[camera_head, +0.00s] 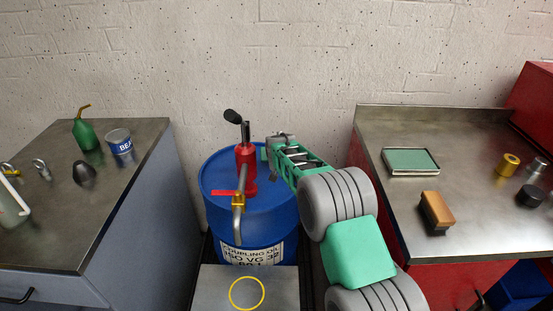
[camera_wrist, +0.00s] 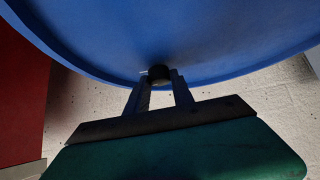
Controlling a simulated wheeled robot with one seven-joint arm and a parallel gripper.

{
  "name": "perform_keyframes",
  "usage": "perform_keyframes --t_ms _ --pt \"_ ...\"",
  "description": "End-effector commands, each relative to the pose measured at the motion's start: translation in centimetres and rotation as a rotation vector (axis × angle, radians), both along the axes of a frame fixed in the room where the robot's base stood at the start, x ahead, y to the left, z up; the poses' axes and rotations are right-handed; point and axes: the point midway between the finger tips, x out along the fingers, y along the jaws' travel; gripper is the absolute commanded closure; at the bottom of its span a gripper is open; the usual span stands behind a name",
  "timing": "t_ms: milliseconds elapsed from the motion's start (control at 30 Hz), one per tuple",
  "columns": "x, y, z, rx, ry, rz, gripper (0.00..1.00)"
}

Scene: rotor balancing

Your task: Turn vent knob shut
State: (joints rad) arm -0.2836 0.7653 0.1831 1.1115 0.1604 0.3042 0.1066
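The blue drum (camera_head: 217,178) stands between the two benches. Its blue top fills the upper part of the wrist view (camera_wrist: 200,40). A small black vent knob (camera_wrist: 159,74) sits near the drum's rim in the wrist view. My gripper (camera_wrist: 160,78) has one finger on each side of the knob, and the knob fills the gap between the fingertips. In the head view my gripper (camera_head: 269,153) is at the drum's back right edge, and the knob is hidden there.
A red hand pump (camera_head: 246,168) with a brass tap and a red lever (camera_head: 225,192) rises from the drum, left of my gripper. A grey plate with a yellow ring (camera_head: 247,293) lies in front. Benches with tools flank the drum on both sides. The wall (camera_head: 310,70) is close behind.

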Motion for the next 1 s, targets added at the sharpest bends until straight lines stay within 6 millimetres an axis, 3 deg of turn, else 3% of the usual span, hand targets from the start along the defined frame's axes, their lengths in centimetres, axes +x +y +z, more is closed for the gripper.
perform_keyframes --t_ms 333,733,1000 --pt "-0.01 0.01 0.00 0.000 0.000 0.000 1.00" --pt "0.00 -0.12 -0.09 0.000 0.001 0.023 1.00" --pt "0.11 -0.41 -0.21 0.001 -0.001 0.151 1.00"
